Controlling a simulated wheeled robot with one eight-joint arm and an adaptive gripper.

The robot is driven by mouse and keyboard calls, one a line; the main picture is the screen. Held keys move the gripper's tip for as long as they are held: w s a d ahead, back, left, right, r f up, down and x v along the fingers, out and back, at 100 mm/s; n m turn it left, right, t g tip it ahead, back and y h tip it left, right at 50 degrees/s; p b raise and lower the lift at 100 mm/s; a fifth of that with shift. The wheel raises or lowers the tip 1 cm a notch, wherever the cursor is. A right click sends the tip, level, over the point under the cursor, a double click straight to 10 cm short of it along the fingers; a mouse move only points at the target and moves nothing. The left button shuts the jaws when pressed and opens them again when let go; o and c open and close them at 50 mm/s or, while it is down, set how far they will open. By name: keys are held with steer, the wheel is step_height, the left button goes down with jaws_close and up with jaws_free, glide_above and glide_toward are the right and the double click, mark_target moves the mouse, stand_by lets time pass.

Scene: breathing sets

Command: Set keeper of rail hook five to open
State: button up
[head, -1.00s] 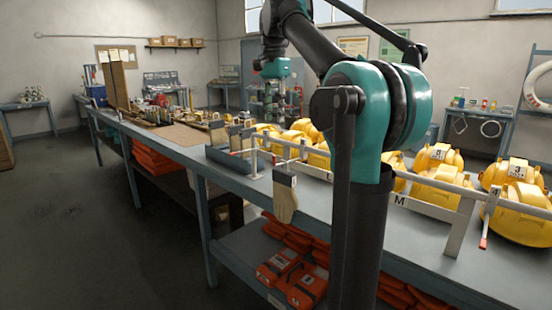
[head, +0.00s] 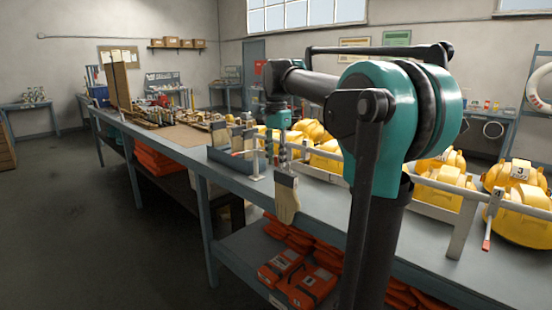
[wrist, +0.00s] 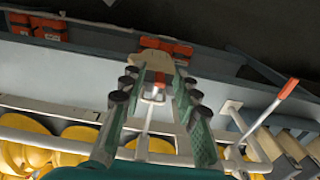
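A white rail (head: 330,154) with hooks runs along the bench's front edge. My gripper (head: 282,160) points down over it, just above a hanging tan glove (head: 287,204) with a dark cuff. In the wrist view my gripper (wrist: 157,88) has its fingers spread on either side of a white hook piece (wrist: 153,96) with a red tip (wrist: 160,78); the fingers look apart from it. The glove (wrist: 150,62) lies beyond the fingertips. To the right, another white lever (wrist: 262,115) with a red tip slants outward. I cannot read a number five on any hook.
Yellow breathing sets (head: 445,180) stand behind the rail on the blue-grey bench (head: 400,232). A hook tagged 4 (head: 495,197) is at the right. A box of gloves (head: 232,155) stands left of my gripper. Orange packs (head: 300,285) lie on the lower shelf.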

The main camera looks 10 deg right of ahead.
jaws_close()
steer(key=shift+a, duration=0.1)
stand_by(0.4)
steer(key=shift+s+a+f+t+h, duration=0.3)
steer(key=shift+a+f+t+h, duration=0.15)
steer(key=shift+t+h, duration=1.4)
steer(key=shift+s+a+f+t+h, duration=0.45)
steer(key=shift+t+h, duration=0.85)
steer(key=shift+h, duration=1.2)
steer(key=shift+s+a+f+t+h, duration=0.25)
steer(key=shift+f+t+h, duration=0.35)
steer(key=shift+t+h, duration=1.25)
steer(key=shift+w+h, duration=0.1)
steer(key=shift+h, duration=0.3)
